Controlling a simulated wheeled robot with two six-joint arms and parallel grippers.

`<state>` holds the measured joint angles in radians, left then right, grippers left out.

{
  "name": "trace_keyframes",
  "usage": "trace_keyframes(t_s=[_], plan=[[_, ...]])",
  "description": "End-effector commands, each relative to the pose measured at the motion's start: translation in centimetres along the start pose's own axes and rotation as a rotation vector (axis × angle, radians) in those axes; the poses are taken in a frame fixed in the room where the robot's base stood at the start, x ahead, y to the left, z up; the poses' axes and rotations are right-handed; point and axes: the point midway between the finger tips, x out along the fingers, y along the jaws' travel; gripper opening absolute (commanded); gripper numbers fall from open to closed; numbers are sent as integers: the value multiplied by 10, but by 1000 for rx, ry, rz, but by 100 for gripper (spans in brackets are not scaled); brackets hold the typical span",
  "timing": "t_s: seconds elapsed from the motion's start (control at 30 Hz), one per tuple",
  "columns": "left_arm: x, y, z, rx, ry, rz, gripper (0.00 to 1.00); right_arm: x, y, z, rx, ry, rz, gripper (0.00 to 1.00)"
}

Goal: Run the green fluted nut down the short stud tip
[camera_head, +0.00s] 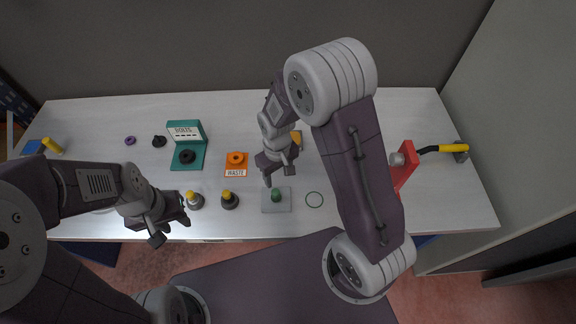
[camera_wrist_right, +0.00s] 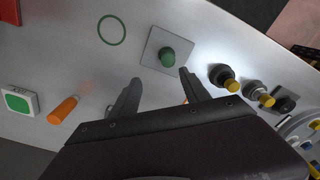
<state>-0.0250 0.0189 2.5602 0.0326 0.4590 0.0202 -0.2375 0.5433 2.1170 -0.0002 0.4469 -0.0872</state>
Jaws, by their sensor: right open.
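The green fluted nut (camera_head: 276,195) sits upright on a square grey plate (camera_head: 283,208) near the table's front edge. It also shows in the right wrist view (camera_wrist_right: 168,57) on its plate (camera_wrist_right: 150,43). The stud beneath the nut is hidden. My right gripper (camera_head: 279,178) is open and empty, just behind and above the nut. In the wrist view its fingertips (camera_wrist_right: 160,80) stop short of the nut, which lies nearer the right-hand finger.
The yellow-topped posts (camera_head: 229,201) stand between my grippers. A green ring (camera_head: 314,199) lies flat right of the plate. An orange waste holder (camera_head: 236,165) and a teal bolts stand (camera_head: 188,155) are behind. A red bracket (camera_head: 402,166) stands at right.

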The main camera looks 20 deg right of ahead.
Motion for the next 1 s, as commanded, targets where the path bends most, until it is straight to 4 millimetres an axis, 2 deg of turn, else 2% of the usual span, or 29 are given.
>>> trace_keyframes(t_s=[0.03,0.1,0.37,0.47,0.73,0.83,1.0], plan=[[-8,0,-1,0,0,0,36,-2,-3,4,-8,-19,-2,54],[-11,0,-1,0,0,0,36,-1,-6,7,-16,-33,-3,54],[-12,0,-1,0,0,0,36,3,-8,8,-24,-36,-4,54],[-14,0,-2,0,0,0,36,17,-8,9,-23,-40,-4,54],[-22,0,-2,0,0,0,36,69,-8,12,-23,-40,-4,54],[-23,0,-2,0,0,0,36,81,-8,11,-23,-38,-4,54],[-24,0,-3,0,0,0,36,90,-8,11,-23,-35,-4,54]])
